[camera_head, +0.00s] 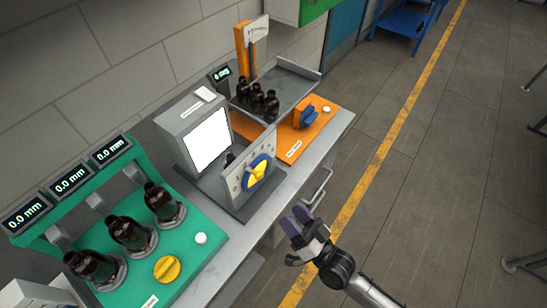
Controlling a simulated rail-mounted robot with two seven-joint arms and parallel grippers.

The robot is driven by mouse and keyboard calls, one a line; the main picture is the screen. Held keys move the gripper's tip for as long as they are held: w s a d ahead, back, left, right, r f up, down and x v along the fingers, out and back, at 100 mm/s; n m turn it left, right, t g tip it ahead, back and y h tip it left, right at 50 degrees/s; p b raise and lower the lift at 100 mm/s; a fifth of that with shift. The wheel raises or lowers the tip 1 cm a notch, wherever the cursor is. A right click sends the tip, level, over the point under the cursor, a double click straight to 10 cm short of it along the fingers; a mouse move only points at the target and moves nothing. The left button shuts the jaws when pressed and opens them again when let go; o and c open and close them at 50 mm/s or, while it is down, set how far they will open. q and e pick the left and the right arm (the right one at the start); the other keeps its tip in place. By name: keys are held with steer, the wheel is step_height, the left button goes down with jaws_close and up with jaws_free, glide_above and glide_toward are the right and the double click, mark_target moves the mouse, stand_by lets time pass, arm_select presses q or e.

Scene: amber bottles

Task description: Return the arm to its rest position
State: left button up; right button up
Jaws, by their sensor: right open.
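My right gripper (300,222) is open and empty, with dark finger pads. It is in front of the bench's front edge, over the floor, and its arm comes in from the lower right. Three amber bottles stand on the green station: one at the left (93,265), one in the middle (129,232) and one at the back right (160,200). Several more amber bottles (257,98) stand together on the grey tray at the back. A dark object, perhaps a bottle, shows partly behind the panel with the yellow knob. My left gripper is out of view.
The green station (205,258) has a yellow knob (167,268) and displays reading 0.0 mm. A grey machine with a white screen (208,139) stands mid-bench. The orange station (328,110) is behind it. A bench handle (318,188) juts out near my gripper.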

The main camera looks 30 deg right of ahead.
steer(key=s+a+f+n+g, duration=0.25)
steer(key=f+n+g, duration=0.35)
steer(key=f+g, duration=0.45)
steer(key=s+d+m+g+h, duration=0.1)
steer(key=s+d+g+h, duration=0.25)
steer(key=s, duration=0.35)
steer(key=s+d+m+g+h, duration=0.15)
steer(key=s+g, duration=0.25)
steer(key=s, duration=0.4)
step_height(320, 180, up, 27)
steer(key=n+p, duration=0.1)
steer(key=p, duration=2.6)
steer(key=shift+w+p, duration=0.2)
steer(key=shift+p, duration=0.2)
